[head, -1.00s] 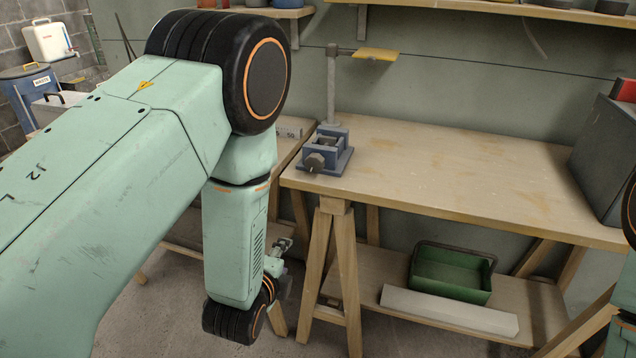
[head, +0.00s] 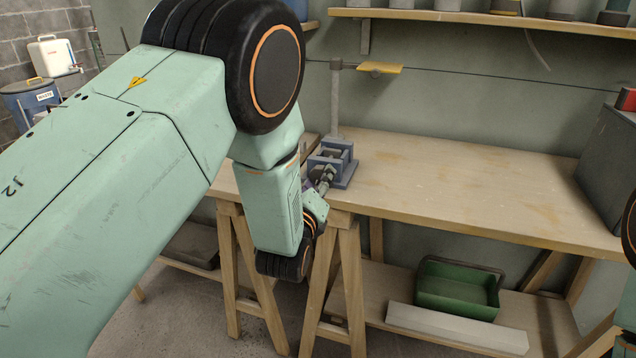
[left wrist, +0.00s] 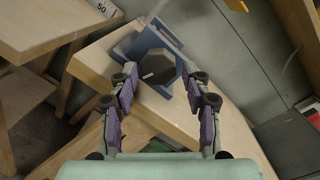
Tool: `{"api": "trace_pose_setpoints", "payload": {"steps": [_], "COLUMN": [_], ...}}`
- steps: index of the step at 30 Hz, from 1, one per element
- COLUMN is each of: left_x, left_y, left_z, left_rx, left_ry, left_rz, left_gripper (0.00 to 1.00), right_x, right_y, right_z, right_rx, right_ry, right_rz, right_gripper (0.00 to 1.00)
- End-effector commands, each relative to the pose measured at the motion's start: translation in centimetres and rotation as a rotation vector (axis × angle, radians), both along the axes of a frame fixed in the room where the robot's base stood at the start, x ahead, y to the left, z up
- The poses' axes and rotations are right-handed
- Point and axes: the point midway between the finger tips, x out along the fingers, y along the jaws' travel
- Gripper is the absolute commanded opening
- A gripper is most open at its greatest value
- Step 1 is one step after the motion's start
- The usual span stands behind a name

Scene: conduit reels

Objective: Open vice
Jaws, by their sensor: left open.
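The blue-grey vice (head: 344,160) stands near the left front edge of the wooden workbench (head: 470,190). It also shows in the left wrist view (left wrist: 140,44), with its dark hexagonal screw end (left wrist: 157,70) facing the camera. My left gripper (head: 323,178) is in front of the vice, at the screw end, which it partly hides in the head view. In the left wrist view the gripper (left wrist: 162,82) is open, its purple-padded fingers apart to either side below the screw end. I cannot tell whether they touch it. My right gripper is out of view.
A post (head: 335,100) with a yellow plate (head: 380,68) stands behind the vice. A dark grey box (head: 608,155) is at the bench's right end. The bench top between is clear. A green bin (head: 458,290) and a pale block (head: 455,328) sit on the lower shelf.

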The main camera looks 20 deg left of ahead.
Motion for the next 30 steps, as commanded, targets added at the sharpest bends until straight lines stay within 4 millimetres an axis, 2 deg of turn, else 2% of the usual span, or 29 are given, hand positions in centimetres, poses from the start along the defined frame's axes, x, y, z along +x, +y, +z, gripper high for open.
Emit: {"api": "trace_pose_setpoints", "payload": {"steps": [5,13,27,30], "left_x": [1.26,1.37,1.34,1.34], "left_y": [0.28,0.29,0.28,0.28], "left_z": [-0.01,0.02,0.02,0.02], "left_rx": [0.0,0.0,-0.001,-0.002], "left_ry": [0.0,0.001,0.001,0.001], "left_rz": [0.001,0.001,0.001,0.001], "left_gripper": [0.48,0.48,0.09,0.07], "right_x": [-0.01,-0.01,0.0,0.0], "right_y": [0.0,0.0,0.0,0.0], "right_z": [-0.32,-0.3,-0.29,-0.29], "right_rx": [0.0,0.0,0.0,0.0], "right_ry": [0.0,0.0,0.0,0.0], "right_rz": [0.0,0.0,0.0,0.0], "right_gripper": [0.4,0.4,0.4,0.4]}}
